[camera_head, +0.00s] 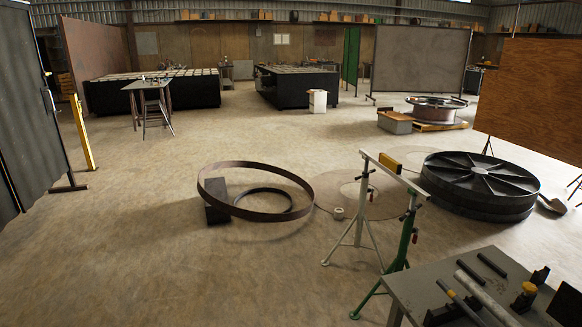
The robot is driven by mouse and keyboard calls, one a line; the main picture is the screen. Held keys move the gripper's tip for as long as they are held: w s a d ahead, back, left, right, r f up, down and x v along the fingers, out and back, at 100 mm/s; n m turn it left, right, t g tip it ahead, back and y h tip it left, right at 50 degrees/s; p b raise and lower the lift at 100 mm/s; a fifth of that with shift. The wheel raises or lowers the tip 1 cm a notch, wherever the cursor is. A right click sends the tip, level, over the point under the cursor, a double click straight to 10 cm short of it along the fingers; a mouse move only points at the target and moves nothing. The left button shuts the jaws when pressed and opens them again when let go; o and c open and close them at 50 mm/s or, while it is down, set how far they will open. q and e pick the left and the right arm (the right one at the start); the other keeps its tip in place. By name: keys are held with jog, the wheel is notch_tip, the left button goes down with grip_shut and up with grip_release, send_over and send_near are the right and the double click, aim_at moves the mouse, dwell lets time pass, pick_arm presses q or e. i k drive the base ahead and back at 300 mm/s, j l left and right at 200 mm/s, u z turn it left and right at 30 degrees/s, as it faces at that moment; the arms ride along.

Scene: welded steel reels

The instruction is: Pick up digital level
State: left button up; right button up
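A small yellow block-like object (390,163) sits on the pale bar (372,158) across a pair of stands, right of centre; it looks like the digital level, but it is too small to read any display. The stands have a white leg frame (361,215) and a green one (406,235). Neither of my grippers shows in the view.
A steel ring (213,205) leans on a dark block (215,212) at centre. A large dark spoked reel (480,181) lies at right. A grey table (408,283) with tubes and tools fills the lower right. Open floor (130,240) lies at left and front.

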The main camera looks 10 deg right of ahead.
aim_at(395, 167)
jog(key=i+j+z, duration=0.1)
jog(key=i+z, duration=0.25)
jog(key=i, duration=0.2)
jog(key=i+j+z, duration=0.25)
jog(key=i+z, duration=0.15)
jog(key=i, duration=0.15)
jog(key=i+j+z, duration=0.65)
jog(key=l+z, duration=0.1)
jog(key=z, duration=1.45)
jog(key=u, duration=1.8)
jog(key=z, duration=0.45)
jog(key=i+j+z, duration=0.5)
jog(key=i+j, duration=0.25)
jog(key=i+j+z, duration=0.3)
jog(key=j, duration=0.25)
